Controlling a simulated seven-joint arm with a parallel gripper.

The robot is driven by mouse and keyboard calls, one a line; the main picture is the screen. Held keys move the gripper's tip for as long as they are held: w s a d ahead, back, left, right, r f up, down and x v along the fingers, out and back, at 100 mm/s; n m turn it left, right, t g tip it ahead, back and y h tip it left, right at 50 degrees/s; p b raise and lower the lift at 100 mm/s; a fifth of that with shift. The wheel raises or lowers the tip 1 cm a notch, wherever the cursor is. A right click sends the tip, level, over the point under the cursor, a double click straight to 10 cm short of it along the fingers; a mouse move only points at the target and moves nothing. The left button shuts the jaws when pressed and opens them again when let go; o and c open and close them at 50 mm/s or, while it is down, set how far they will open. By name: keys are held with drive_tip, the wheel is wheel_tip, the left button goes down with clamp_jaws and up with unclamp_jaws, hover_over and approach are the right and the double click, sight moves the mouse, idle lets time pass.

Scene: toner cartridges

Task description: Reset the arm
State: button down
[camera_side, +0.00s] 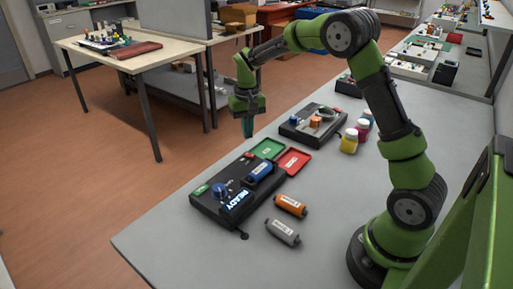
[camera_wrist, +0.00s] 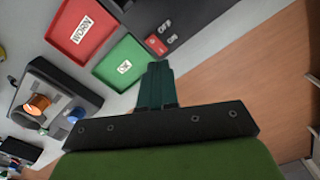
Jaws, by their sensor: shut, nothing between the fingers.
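My gripper (camera_side: 247,128) hangs above the far edge of the grey table (camera_side: 345,215) in the side view, pointing down. Its teal fingers are shut together and hold nothing. In the wrist view my gripper (camera_wrist: 157,68) is in the middle, with the green tray marked OK (camera_wrist: 122,66) just left of the fingertips. The red tray marked WORN (camera_wrist: 82,28) lies beyond it at upper left. No object touches the fingers.
A black device (camera_side: 222,195) with a lit READY display holds a blue cartridge (camera_side: 262,171). An orange cartridge (camera_side: 290,205) and a grey cartridge (camera_side: 283,232) lie in front. Another black device (camera_side: 312,124) and several coloured bottles (camera_side: 349,141) stand behind. The table's front right is clear.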

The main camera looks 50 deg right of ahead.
drive_tip(key=s+a+r+t, duration=0.2)
drive_tip(key=s+a+r, duration=0.2)
drive_tip(key=s, duration=0.3)
drive_tip(key=s+a+r+n+t+y, duration=0.1)
drive_tip(key=s+a+r, duration=0.3)
drive_tip(key=s, duration=0.4)
drive_tip(key=s+a+r+n+t+y, duration=0.1)
drive_tip(key=s+a+r+t, duration=0.3)
drive_tip(key=s, duration=0.4)
drive_tip(key=shift+r, duration=0.9)
